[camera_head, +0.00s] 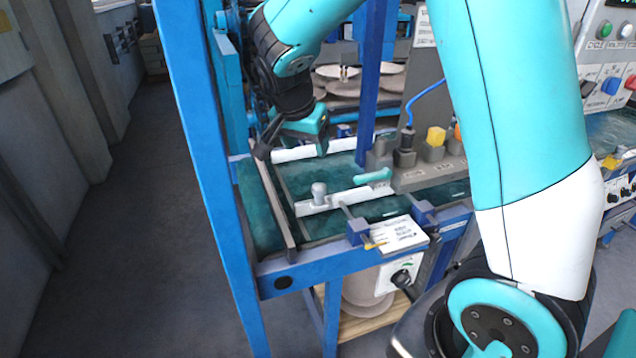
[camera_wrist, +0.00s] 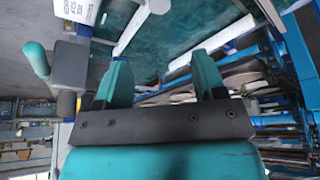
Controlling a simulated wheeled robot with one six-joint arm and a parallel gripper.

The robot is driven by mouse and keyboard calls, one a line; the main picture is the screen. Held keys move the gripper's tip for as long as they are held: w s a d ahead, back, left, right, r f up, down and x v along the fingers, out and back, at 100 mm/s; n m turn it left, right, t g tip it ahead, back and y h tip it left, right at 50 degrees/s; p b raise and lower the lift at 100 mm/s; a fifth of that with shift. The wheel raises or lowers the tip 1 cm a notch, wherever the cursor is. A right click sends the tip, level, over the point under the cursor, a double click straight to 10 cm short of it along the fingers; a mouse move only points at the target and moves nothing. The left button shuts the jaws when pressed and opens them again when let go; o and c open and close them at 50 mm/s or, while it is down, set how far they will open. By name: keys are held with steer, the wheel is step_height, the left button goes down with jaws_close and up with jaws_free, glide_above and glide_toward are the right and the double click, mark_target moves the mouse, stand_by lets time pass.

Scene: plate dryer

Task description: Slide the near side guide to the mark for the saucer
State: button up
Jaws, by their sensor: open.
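The near side guide (camera_head: 345,201) is a white bar across the green belt (camera_head: 262,212), with a grey knob (camera_head: 319,190) standing on it and rods running to blue clamps (camera_head: 358,228) on the front rail. In the wrist view the knob (camera_wrist: 158,6) shows at the top, beyond the fingertips. My gripper (camera_head: 304,132) is above the far part of the belt, beyond the near guide and apart from it. In the wrist view its teal fingers (camera_wrist: 160,70) are spread with nothing between them. A yellow pointer (camera_head: 374,245) sits by a printed card (camera_head: 398,234); its marks are too small to read.
The far white guide (camera_head: 315,150) lies behind the near one. A blue post (camera_head: 373,90) and a grey box with a teal lever (camera_head: 372,176) stand to the right. A blue frame upright (camera_head: 205,170) rises at left. Plates (camera_head: 338,72) lie at the back.

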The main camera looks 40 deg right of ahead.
mark_target(319, 186)
steer(key=p+x, duration=0.1)
steer(key=x, duration=1.4)
steer(key=shift+f, duration=0.3)
steer(key=shift+c, duration=0.5)
